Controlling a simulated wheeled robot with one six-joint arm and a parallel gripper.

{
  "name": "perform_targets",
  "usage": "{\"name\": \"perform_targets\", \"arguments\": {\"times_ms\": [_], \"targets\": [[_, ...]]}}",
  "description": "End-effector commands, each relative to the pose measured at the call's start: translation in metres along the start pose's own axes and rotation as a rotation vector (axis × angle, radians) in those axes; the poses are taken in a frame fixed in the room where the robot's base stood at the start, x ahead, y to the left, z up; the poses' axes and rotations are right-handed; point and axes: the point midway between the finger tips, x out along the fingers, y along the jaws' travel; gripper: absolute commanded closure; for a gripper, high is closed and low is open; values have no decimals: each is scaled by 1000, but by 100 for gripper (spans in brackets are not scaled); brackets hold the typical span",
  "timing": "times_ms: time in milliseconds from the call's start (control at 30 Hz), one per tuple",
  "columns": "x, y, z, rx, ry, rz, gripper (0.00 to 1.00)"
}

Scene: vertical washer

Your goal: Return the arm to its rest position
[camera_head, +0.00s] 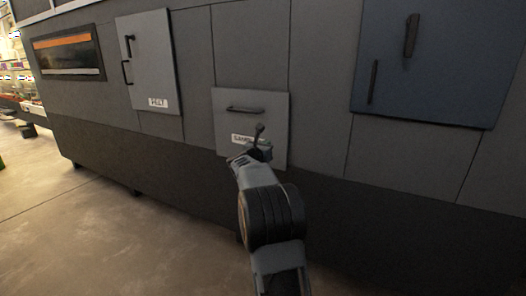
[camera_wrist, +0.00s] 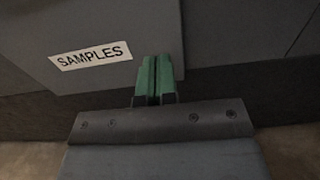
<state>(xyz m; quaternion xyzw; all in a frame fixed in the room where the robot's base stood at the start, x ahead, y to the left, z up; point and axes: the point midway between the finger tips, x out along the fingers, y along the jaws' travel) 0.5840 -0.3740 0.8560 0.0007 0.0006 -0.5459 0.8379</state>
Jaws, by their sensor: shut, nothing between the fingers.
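My gripper (camera_head: 262,144) is at the end of my arm, in front of the lower edge of a grey hatch with a dark handle and a "SAMPLES" label (camera_head: 246,140). In the wrist view the green fingers (camera_wrist: 154,77) are together with nothing between them. The "SAMPLES" label (camera_wrist: 92,56) shows to their left, on the panel. I cannot tell whether the fingers touch the panel. My arm reaches up from the bottom of the head view.
The grey washer wall (camera_head: 320,90) fills most of the view. A window (camera_head: 68,54) is at far left. Bare floor (camera_head: 110,235) lies at lower left.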

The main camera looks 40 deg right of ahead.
Motion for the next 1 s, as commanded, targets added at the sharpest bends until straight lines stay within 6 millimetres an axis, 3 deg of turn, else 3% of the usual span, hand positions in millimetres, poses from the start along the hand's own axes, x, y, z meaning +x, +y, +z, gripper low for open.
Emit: {"name": "perform_targets", "arguments": {"times_ms": [200, 467, 567, 633, 767, 833, 900, 1000], "targets": [[-21, 0, 0, 0, 0, 0, 100], [-27, 1, 2, -7, -1, 6, 100], [-37, 11, 20, -76, -1, 65, 100], [-52, 24, 44, -192, -7, 157, 100], [-110, 61, 101, -567, -62, 441, 100], [-154, 77, 128, -829, -132, 622, 100], [-200, 86, 146, -1099, -229, 802, 100], [-268, 82, 163, -1478, -414, 1045, 100]]}}
